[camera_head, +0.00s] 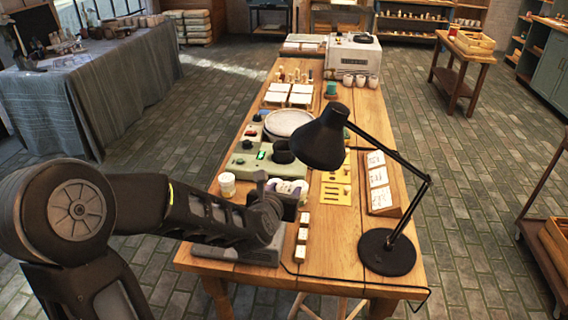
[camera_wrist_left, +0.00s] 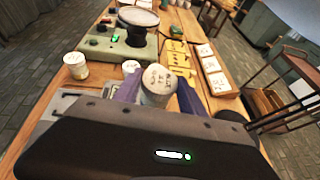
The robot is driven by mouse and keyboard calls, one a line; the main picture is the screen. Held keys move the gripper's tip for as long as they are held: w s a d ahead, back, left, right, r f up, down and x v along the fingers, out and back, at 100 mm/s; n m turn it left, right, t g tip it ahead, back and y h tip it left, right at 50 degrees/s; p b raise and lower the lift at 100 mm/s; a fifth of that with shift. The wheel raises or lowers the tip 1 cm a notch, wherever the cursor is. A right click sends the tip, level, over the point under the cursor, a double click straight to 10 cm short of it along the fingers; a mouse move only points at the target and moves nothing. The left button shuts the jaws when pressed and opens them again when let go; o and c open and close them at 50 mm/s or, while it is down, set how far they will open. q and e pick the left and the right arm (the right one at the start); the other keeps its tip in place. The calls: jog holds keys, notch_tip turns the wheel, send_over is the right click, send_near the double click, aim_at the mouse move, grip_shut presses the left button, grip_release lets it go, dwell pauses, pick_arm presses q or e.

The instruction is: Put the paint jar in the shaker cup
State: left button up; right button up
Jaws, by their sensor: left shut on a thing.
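My left gripper (camera_head: 278,192) is low over the near part of the table. It is shut on a white-lidded paint jar (camera_wrist_left: 158,86), which shows between its fingers in the left wrist view; in the head view my gripper mostly hides it. The held jar is apart from the cup. My right gripper is not in view.
Another paint jar (camera_head: 227,184) stands left of my gripper. A black desk lamp (camera_head: 388,252) stands at right, its shade (camera_head: 320,140) hanging near the shaker. A round turntable (camera_head: 288,122) is behind the shaker. Yellow stencils (camera_head: 336,190) and small blocks (camera_head: 301,238) lie nearby.

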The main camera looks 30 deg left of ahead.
pick_arm(q)
jog(key=d+f+m+h+b, duration=0.2)
jog(key=d+f+b, duration=0.2)
jog(key=d+f, duration=0.4)
jog(key=d, duration=0.4)
jog(key=shift+s+h+b, duration=0.25)
jog(key=shift+h+b, duration=0.05)
jog(key=shift+h, duration=0.1)
